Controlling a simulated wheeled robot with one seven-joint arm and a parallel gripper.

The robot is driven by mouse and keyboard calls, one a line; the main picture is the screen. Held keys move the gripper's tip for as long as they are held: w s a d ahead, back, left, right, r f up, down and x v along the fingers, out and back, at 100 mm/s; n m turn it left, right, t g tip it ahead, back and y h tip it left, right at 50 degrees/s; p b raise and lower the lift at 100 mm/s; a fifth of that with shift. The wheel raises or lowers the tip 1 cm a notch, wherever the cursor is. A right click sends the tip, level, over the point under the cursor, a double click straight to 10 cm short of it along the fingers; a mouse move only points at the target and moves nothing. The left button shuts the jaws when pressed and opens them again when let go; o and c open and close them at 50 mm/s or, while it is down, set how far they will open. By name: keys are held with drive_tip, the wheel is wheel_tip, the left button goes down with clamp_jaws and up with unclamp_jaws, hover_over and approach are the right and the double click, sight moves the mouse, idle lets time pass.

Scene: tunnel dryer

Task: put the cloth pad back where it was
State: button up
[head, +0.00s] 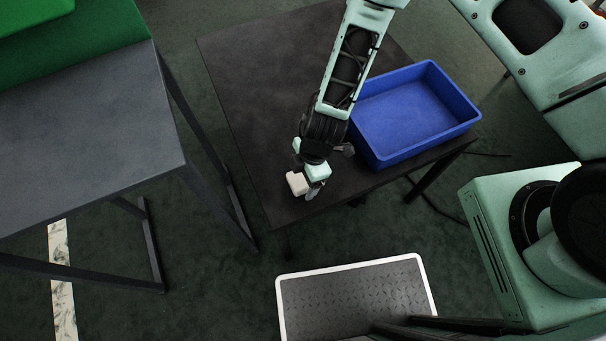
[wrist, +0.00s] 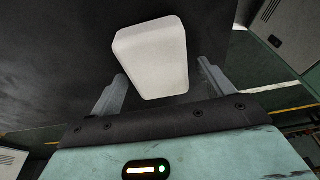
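The cloth pad is a small off-white block (head: 297,183) at the near corner of the dark table (head: 245,85). In the wrist view the pad (wrist: 155,58) lies in front of my gripper, between the lines of its two fingers. My gripper (head: 308,187) is low over that corner, right beside the pad. The wrist view shows its fingers (wrist: 162,70) spread wider than the pad, with a clear gap on the right side. The left finger is close to the pad's edge; I cannot tell whether they touch.
A blue bin (head: 418,105), empty, stands on the table to the right of my arm. A grey bench (head: 80,140) with a green block (head: 80,50) is at the left. A step with a white rim (head: 355,295) stands on the floor in front.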

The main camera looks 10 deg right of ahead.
drive_tip(key=shift+r, duration=0.1)
drive_tip(key=w+d+r+m+t+h, duration=0.1)
drive_tip(key=d+r+m+t+h, duration=0.2)
drive_tip(key=r, duration=1.1)
drive_tip(key=w+d+r+m, duration=0.2)
drive_tip(key=d+r+m, duration=0.25)
drive_tip(key=r, duration=0.95)
drive_tip(key=s+d+r+m+g+y, duration=0.1)
drive_tip(key=s+r+m+g, duration=0.1)
drive_tip(key=s+r+m, duration=0.4)
drive_tip(key=s+r, duration=0.4)
drive_tip(key=s, duration=0.4)
drive_tip(key=shift+d+r, duration=0.15)
drive_tip(key=shift+r, duration=0.2)
drive_tip(key=shift+r+p, duration=0.8)
drive_tip(key=shift+p, duration=0.15)
